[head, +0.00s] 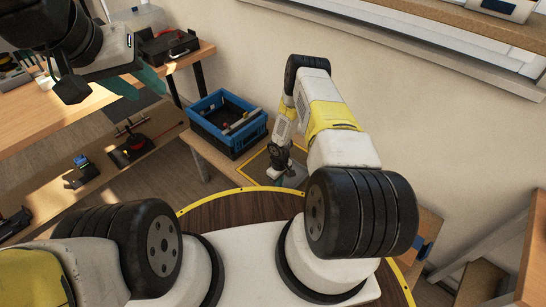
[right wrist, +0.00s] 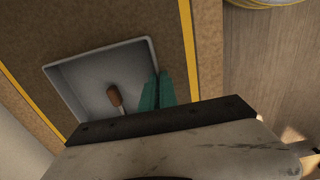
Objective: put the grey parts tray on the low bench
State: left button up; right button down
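The grey parts tray (right wrist: 98,72) sits inside a yellow-taped outline on a brown surface in the right wrist view. A tool with a brown wooden handle (right wrist: 114,95) lies in it. My right gripper (right wrist: 157,90) has its teal fingers close together at the tray's right wall, one on each side of it. In the head view my right gripper (head: 282,176) points down at the low bench (head: 205,150), over the taped square, and mostly hides the tray (head: 293,181).
A blue crate (head: 228,123) with things in it stands on the low bench beside the taped square. Wooden tables (head: 70,120) with tools stand at left. The wall is behind the bench.

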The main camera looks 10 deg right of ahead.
jog(key=c, duration=1.6)
grip_release()
jog(key=shift+c, duration=0.2)
notch_tip(320, 180, up, 48)
jog(key=d+m+t, duration=0.3)
jog(key=m, duration=0.1)
jog(key=s+a+r+m+t+y, duration=0.1)
jog(key=s+a+r, duration=0.1)
jog(key=s+r, duration=0.8)
jog(key=s+a+r+m+t+y, duration=0.1)
jog(key=s+a+r+m+t, duration=0.1)
jog(key=s+r, duration=0.8)
jog(key=s, duration=0.3)
jog(key=shift+s+a+r, duration=0.15)
jog(key=shift+s+r, duration=0.05)
jog(key=shift+s, duration=0.2)
